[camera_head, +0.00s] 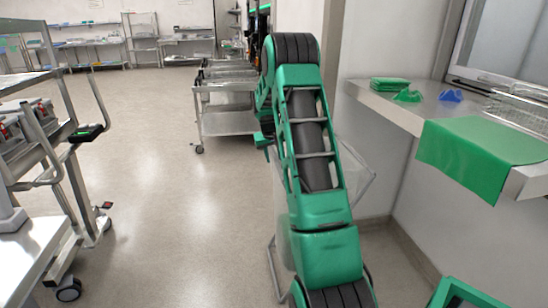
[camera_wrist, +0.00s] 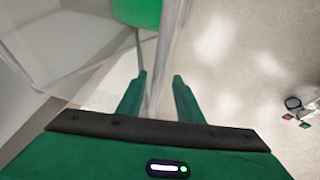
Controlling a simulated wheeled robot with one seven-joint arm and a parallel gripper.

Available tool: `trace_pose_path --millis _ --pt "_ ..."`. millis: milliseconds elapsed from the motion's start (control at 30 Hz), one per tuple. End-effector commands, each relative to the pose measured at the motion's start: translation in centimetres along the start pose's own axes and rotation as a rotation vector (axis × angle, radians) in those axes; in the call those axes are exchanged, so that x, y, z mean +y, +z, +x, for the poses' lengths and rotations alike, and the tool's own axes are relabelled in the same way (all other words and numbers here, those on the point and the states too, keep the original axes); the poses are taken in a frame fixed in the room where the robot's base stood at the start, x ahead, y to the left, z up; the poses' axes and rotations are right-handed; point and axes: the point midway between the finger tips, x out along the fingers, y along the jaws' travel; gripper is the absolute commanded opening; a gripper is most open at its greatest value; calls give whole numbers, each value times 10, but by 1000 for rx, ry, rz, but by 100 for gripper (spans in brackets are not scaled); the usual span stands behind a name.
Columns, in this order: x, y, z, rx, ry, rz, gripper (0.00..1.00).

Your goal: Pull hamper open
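The hamper (camera_head: 358,172) has clear, see-through walls and a thin metal frame. In the head view it stands by the right-hand wall, largely hidden behind my green arm. In the wrist view its clear wall (camera_wrist: 65,55) fills the upper left, and a pale upright rail or edge (camera_wrist: 167,45) runs down toward the fingers. My gripper (camera_wrist: 158,92) is open, with its two green fingers apart on either side of the lower end of this rail. I cannot tell whether either finger touches it. The fingers are not clearly visible in the head view.
A counter (camera_head: 395,108) with a green cloth (camera_head: 480,150) and small green and blue items juts from the right wall. A metal cart (camera_head: 228,122) stands behind my arm. A wheeled rack (camera_head: 75,185) is at the left. The floor (camera_head: 170,200) between is clear.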

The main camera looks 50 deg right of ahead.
Motion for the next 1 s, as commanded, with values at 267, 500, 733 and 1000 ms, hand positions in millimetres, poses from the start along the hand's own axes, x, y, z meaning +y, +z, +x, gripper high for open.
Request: trace_pose_path --millis 267,500,733,1000 --pt "4 -1 -1 2 4 4 32" --pt "5 -2 -31 5 4 4 32" --pt "4 -1 -74 4 4 4 32" --pt "4 0 -103 1 4 4 32"
